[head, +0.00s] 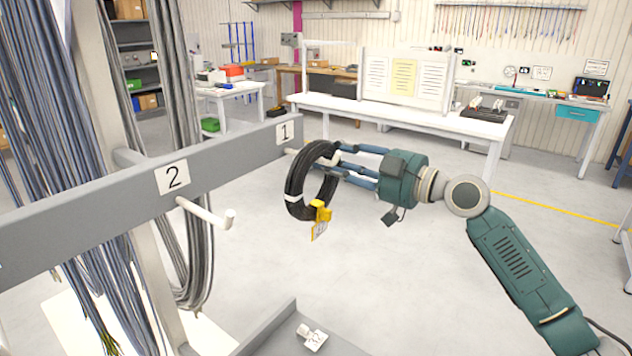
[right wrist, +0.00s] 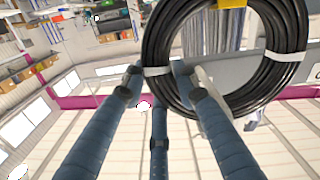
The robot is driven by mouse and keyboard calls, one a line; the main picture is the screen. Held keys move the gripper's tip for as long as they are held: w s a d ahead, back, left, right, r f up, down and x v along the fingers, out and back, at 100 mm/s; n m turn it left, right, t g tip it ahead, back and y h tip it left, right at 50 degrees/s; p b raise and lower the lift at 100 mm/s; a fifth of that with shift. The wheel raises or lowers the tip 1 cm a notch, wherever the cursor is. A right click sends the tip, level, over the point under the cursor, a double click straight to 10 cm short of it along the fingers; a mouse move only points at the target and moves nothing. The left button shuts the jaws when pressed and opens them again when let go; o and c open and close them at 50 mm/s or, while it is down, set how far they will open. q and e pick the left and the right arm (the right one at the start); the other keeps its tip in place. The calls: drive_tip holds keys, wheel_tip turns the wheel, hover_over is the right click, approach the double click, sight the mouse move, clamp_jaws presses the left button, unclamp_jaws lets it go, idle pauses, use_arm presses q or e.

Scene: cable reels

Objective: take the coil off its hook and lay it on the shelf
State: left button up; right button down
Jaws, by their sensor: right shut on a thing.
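The coil (head: 296,184) is a black cable ring with white ties and a yellow tag (head: 320,216). It hangs upright at the hook (head: 291,151) under label 1 on the grey rail. The hook's tip is hidden by the coil, so I cannot tell whether they touch. My right gripper (head: 338,158) is shut on the coil's upper right side. In the right wrist view, the fingers (right wrist: 156,72) meet the coil (right wrist: 153,40) at its near left side, by a white tie. My left gripper is out of view.
The rail (head: 100,195) also carries an empty white hook (head: 205,213) beside label 2. Grey cable bundles (head: 180,150) hang behind it. A grey, raised-edged surface (head: 268,333) with a small white fitting (head: 312,337) lies low in front. Open floor surrounds my right arm.

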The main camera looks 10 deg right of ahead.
drive_tip(key=shift+w+d+r+p, duration=0.15)
drive_tip(key=shift+r+p, duration=0.6)
drive_tip(key=shift+r, duration=1.3)
drive_tip(key=shift+d+r, duration=0.1)
drive_tip(key=shift+r, duration=0.05)
drive_tip(key=shift+s+d+b, duration=0.1)
drive_tip(key=shift+s+b, duration=0.1)
drive_tip(key=shift+b, duration=0.15)
drive_tip(key=shift+b+v, duration=0.9)
drive_tip(key=shift+v, duration=0.5)
drive_tip(key=shift+s+d, duration=0.1)
